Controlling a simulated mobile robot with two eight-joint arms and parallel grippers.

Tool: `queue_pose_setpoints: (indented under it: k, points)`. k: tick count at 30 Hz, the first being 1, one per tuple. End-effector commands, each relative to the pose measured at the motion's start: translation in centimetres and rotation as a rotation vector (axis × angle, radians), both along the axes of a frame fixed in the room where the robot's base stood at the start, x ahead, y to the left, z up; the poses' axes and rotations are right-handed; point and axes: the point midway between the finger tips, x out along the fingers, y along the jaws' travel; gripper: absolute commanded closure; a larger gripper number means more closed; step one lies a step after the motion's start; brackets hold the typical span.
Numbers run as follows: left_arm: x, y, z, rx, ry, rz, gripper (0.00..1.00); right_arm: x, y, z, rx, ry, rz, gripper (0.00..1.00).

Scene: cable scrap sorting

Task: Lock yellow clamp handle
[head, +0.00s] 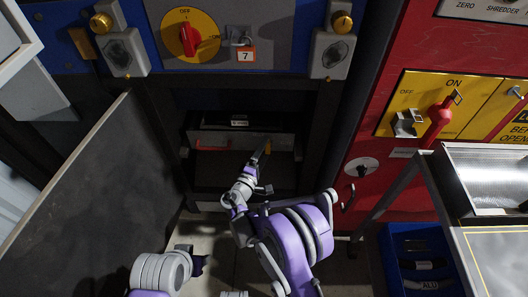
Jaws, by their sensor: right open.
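A small yellow piece (268,148), which looks like the clamp handle, shows at the right end of a grey drawer-like front (245,142) inside the dark open cabinet. My right gripper (262,165) reaches up into the cabinet, open, with its fingers close beside the yellow piece. I cannot tell whether they touch it. The fingers hide part of the drawer front. My left arm is low at the bottom left, and its dark gripper (198,265) is small and partly hidden, well apart from the cabinet opening.
An open dark door panel (80,185) stands left of the opening. At right are a red panel (375,120) with a red lever (438,115), a metal table (500,250) and a blue bin (420,245).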

Motion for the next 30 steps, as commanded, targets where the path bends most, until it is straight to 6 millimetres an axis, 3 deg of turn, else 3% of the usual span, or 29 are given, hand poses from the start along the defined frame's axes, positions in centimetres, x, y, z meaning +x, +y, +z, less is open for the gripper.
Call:
queue_pose_setpoints:
  k: [18, 30]
  points:
    - [-0.2, 0.0, 1.3, 0.0, -0.004, 0.0, 0.5, -9.2, 3.9, 0.0, 0.0, 0.0, 0.002, 0.0]
    - [-0.2, 0.0, 1.4, 0.0, -0.004, 0.0, 0.5, -9.9, 4.1, -0.1, 0.0, 0.0, 0.0, 0.0]
